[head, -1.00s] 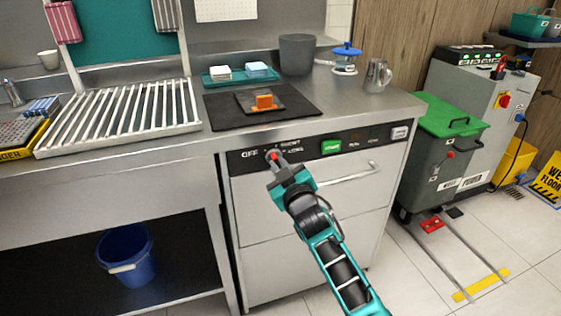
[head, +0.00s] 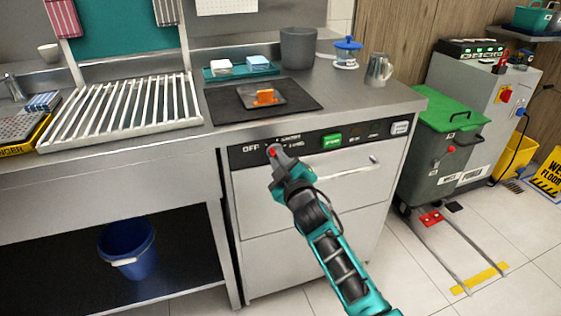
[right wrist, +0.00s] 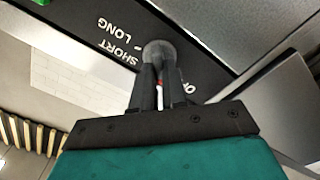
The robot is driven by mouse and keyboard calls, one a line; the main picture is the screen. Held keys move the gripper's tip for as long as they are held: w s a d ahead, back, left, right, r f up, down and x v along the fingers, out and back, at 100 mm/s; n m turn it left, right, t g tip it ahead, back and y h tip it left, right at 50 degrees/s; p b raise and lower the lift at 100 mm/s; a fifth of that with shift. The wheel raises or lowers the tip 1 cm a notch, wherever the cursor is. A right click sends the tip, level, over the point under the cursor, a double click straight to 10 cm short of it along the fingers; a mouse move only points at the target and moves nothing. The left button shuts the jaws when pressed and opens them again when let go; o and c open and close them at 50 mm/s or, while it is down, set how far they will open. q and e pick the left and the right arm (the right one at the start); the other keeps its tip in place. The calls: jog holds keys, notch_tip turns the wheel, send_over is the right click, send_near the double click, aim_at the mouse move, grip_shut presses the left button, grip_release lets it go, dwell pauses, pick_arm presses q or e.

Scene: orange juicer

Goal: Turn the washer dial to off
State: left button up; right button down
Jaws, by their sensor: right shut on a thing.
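The washer (head: 310,205) is a steel front-loading unit under the counter, with a black control panel (head: 372,136) along its top. The panel carries an OFF label at its left and smaller labels right of it; SHORT and LONG are readable in the right wrist view. My right gripper (head: 275,152) is shut on the dial; in the right wrist view the gripper (right wrist: 160,75) has a finger on either side. It hides most of the dial in the head view. My left gripper is not in view.
A green button (head: 331,141) and a white switch (head: 400,128) sit farther right on the panel. The washer's bar handle (head: 350,170) lies below the panel. A blue bucket (head: 128,250) stands on the shelf at left. A grey bin with a green lid (head: 450,112) stands right.

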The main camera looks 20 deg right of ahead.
jog(key=c, duration=1.2)
grip_release()
jog(key=shift+o, duration=0.2)
jog(key=s+p, duration=0.2)
jog(key=s, duration=1.1)
jog(key=shift+d, duration=0.2)
jog(key=shift+w, duration=0.1)
